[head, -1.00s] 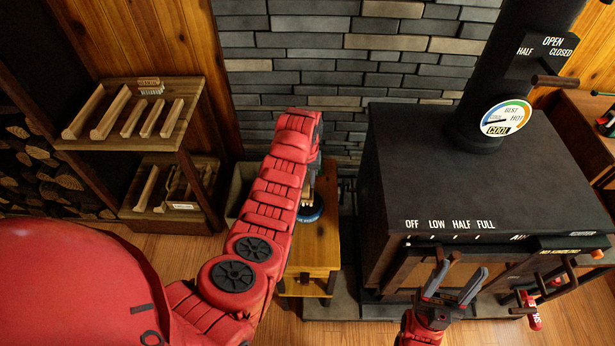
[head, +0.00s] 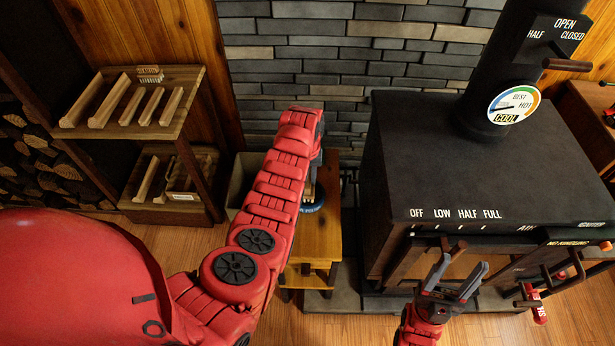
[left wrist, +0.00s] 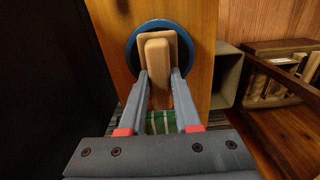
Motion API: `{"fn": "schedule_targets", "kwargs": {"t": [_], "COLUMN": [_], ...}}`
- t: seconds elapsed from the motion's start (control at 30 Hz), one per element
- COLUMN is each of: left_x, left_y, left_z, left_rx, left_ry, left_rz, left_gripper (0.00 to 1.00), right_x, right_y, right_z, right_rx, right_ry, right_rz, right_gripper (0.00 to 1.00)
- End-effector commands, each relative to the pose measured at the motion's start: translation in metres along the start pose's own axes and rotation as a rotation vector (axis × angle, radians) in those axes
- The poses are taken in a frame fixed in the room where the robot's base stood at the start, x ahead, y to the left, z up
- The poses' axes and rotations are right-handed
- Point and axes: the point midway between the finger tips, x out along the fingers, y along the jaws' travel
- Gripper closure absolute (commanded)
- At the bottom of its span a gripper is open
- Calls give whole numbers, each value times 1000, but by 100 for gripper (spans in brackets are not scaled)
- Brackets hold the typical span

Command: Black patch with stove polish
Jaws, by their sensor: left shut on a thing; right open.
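My left gripper (left wrist: 160,82) is shut on a pale wooden applicator (left wrist: 158,58), its fingers on either side of the wood. The applicator is over a round tin with a blue rim (left wrist: 132,50) and a dark inside; whether it touches the polish I cannot tell. In the head view the tin (head: 313,208) sits on a small wooden stand (head: 318,247), partly behind my left arm, which mostly hides the gripper. My right gripper (head: 461,270) is open and empty in front of the black stove (head: 455,170). I cannot make out a bare patch on the stove.
A wooden shelf (head: 150,132) with wooden pieces and a brush (head: 150,73) stands at the left. A grey bin (left wrist: 228,75) is beside the stand. The stovepipe (head: 500,80) rises from the stove top, and handles (head: 575,268) stick out at its front right. The stove top is clear.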

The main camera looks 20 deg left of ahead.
Motion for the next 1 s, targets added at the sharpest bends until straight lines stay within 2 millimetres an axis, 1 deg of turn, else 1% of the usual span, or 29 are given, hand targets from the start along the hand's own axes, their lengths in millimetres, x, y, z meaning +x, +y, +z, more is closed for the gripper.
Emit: {"fn": "schedule_targets", "kwargs": {"t": [1.0], "left_x": [9], "left_y": [0], "left_z": [0], "left_rx": [0], "left_ry": [-1], "left_rz": [0], "left_gripper": [100], "right_x": [-6], "right_y": [0], "right_z": [1], "right_rx": [0], "right_ry": [0], "right_rz": [0], "right_gripper": [43]}}
